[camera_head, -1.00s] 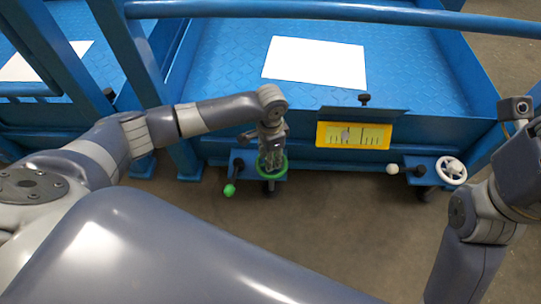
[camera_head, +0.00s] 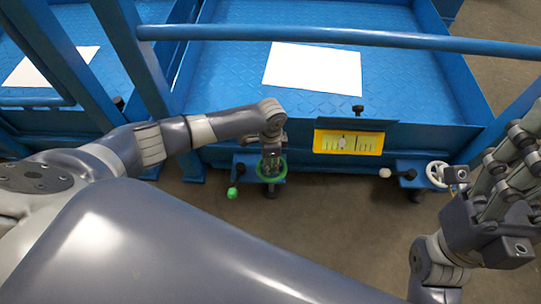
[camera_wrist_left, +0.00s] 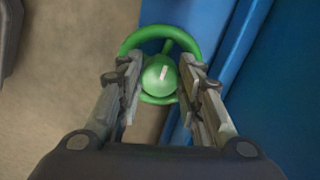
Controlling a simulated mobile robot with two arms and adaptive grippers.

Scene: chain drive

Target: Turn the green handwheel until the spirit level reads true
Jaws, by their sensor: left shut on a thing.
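The green handwheel (camera_head: 271,179) is on a blue bracket at the front of the blue platform, left of the spirit level. My left gripper (camera_head: 271,160) reaches down to it. In the left wrist view, the fingers (camera_wrist_left: 160,88) are shut on the handwheel at its round green hub (camera_wrist_left: 159,76), one on each side, inside the rim. The spirit level (camera_head: 324,143) is a yellow plate with dark marks on the platform's front.
A white handwheel (camera_head: 437,173) with a white-knobbed lever (camera_head: 385,173) is on the right bracket. A green-knobbed lever (camera_head: 232,193) is beside the green wheel. A blue rail (camera_head: 330,36) crosses above the platform. A white sheet (camera_head: 313,69) lies on the deck.

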